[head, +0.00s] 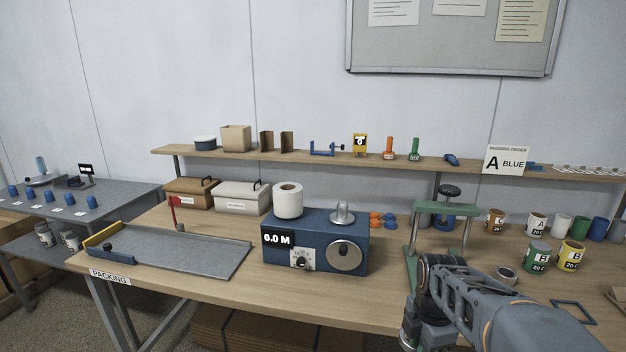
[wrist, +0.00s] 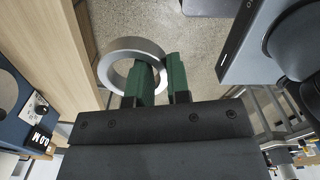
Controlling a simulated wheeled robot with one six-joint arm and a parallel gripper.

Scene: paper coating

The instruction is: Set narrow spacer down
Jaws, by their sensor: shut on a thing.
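The narrow spacer, a plain silver-grey ring (wrist: 107,70), is in the wrist view. My gripper (wrist: 161,76) has two green fingertips closed on the ring's wall, one inside the ring and one outside. Its open middle shows floor beyond it, so it hangs in the air off the table's front edge. In the head view my arm reaches in from the lower right, and its wrist end is by the front edge of the table (head: 230,287). The fingertips and the ring cannot be made out there.
A blue machine (head: 316,226) reading 0.0 M stands mid-table with a white roll (head: 288,200) on top. A green press stand (head: 446,210) is right of it. Several labelled cans (head: 536,257) stand at right. A grey tray (head: 190,254) lies left. Wood in front of the machine is bare.

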